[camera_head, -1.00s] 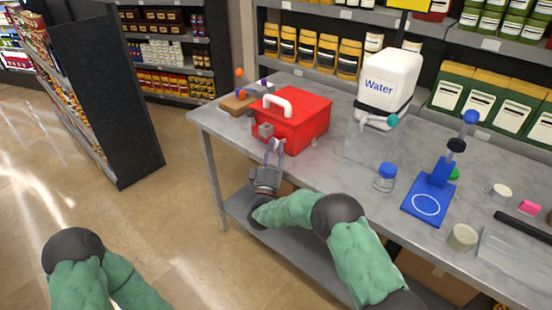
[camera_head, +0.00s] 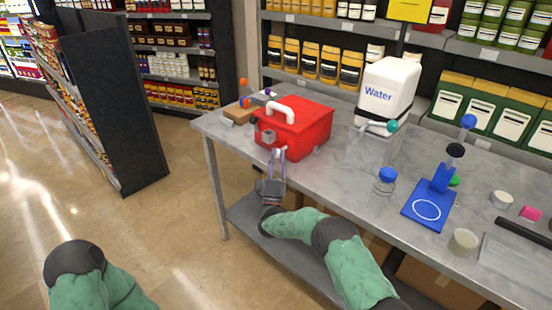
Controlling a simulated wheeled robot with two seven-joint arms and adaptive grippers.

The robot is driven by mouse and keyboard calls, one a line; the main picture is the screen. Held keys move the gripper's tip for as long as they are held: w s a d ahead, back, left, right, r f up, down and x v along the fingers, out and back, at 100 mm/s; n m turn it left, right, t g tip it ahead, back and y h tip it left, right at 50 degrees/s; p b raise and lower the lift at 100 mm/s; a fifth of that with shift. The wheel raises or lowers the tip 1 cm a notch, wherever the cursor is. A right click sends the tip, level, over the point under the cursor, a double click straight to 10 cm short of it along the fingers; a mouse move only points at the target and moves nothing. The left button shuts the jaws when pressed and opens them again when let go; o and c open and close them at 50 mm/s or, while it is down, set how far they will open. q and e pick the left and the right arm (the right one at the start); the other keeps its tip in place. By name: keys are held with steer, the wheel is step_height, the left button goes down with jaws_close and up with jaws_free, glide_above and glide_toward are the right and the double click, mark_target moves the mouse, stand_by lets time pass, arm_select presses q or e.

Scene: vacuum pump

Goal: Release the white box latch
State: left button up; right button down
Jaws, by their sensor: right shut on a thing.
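A red box (camera_head: 308,130) with a white handle (camera_head: 280,109) stands near the left end of the grey table. A small pale grey latch (camera_head: 268,137) shows on its front face. No white box with a latch is seen; the box here is red. My right gripper (camera_head: 279,153) reaches up from below, in front of the table edge. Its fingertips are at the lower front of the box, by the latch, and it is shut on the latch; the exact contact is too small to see. Only part of my left arm shows at lower left; its gripper is out of view.
The grey table (camera_head: 335,172) also carries a wooden block with coloured knobs (camera_head: 238,114), a Water container (camera_head: 389,90), a blue-capped jar (camera_head: 385,181) and a blue stand (camera_head: 430,203). A dark shelf unit (camera_head: 115,110) stands left. The floor between is clear.

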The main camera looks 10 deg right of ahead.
steer(key=c, duration=1)
jaws_free()
steer(key=shift+w+d+f, duration=0.1)
steer(key=shift+d+f, duration=0.05)
steer(key=shift+f, duration=0.15)
steer(key=shift+r, duration=0.1)
steer(key=v, duration=1.2)
